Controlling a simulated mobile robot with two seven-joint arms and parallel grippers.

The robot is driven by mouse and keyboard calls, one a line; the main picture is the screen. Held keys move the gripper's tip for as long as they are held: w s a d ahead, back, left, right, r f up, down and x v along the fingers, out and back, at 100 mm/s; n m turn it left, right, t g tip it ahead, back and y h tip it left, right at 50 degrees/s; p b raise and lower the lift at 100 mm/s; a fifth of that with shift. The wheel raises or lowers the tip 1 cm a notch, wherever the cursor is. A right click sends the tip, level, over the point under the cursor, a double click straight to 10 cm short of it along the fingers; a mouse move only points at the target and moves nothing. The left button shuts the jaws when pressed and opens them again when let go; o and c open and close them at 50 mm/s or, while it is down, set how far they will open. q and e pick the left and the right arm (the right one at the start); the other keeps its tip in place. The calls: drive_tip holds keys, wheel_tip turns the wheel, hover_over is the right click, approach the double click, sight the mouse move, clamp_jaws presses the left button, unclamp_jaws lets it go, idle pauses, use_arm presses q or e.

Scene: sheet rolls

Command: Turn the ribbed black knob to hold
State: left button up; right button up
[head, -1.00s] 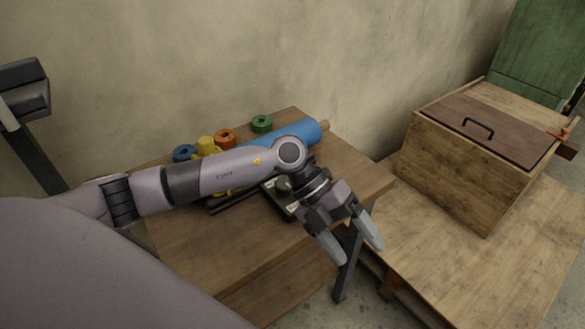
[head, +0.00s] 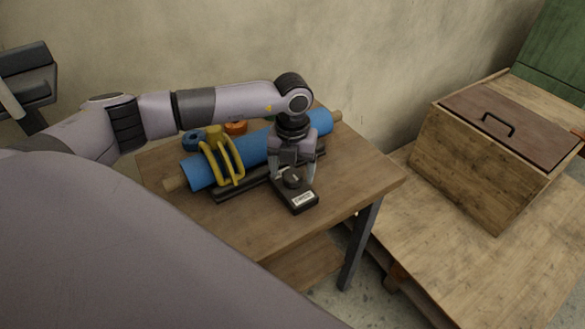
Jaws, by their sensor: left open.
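The ribbed black knob (head: 292,180) sits on top of a small black box with a white label (head: 302,197), near the front edge of the wooden table. My left gripper (head: 292,177) points down over the box. Its jaws are open, with one finger on each side of the knob. I cannot tell whether the fingers touch the knob. The knob's exact pointer position is too small to read. My right gripper is not in the head view.
A blue roll (head: 255,147) lies in a black cradle behind the box, with yellow hoops (head: 232,165) around its left part. Coloured rings stand behind it, including a blue ring (head: 193,140). A wooden chest (head: 470,165) with a brown lid stands at right. The table's right end (head: 370,178) is clear.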

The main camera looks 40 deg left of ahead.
use_arm(q)
drive_tip(key=shift+f, duration=0.4)
drive_tip(key=c, duration=1)
